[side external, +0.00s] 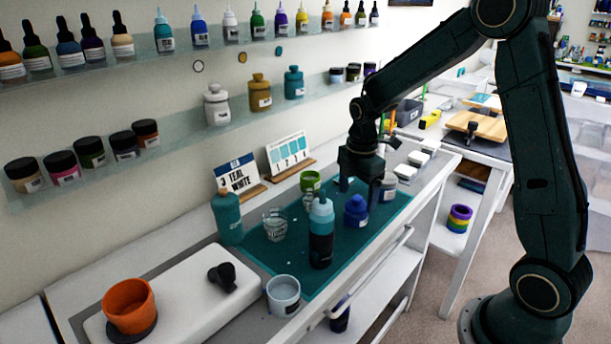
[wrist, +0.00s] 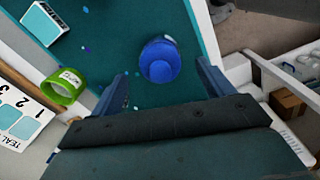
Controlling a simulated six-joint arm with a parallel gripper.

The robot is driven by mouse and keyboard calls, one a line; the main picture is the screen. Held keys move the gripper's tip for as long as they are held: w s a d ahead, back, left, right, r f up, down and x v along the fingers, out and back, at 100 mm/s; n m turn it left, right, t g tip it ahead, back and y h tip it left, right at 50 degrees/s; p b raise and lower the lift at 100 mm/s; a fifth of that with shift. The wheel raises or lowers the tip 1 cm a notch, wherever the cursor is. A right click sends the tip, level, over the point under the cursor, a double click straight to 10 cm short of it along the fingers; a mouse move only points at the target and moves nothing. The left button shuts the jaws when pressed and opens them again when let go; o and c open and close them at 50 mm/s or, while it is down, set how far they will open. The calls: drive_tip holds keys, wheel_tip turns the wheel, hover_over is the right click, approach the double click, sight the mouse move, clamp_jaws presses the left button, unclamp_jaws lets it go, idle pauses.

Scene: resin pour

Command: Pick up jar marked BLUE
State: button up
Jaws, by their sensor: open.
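A squat blue jar (side external: 356,211) stands upright on the teal mat (side external: 260,250), near the mat's right side. In the wrist view the same blue jar (wrist: 160,60) shows from above, ahead of the jaws and between their lines. No lettering on it can be read. My gripper (side external: 363,192) points down, just above and around the back of the jar in the side view. Its two fingers (wrist: 162,84) are spread wide with nothing between them touching the jar that I can see.
A dark bottle with a light blue top (side external: 320,235) stands close left of the jar. A grey-white jar (side external: 387,187) is close behind it. A green tape roll (wrist: 64,86), a clear cup (side external: 274,225) and a teal bottle (side external: 227,217) are nearby. Sign cards (side external: 289,153) stand at the wall.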

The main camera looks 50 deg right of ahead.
sight(356, 209)
drive_tip(key=shift+f, duration=0.2)
drive_tip(key=shift+f, duration=2.5)
drive_tip(key=c, duration=1.2)
wheel_tip(356, 209, up, 20)
drive_tip(key=shift+r, duration=0.1)
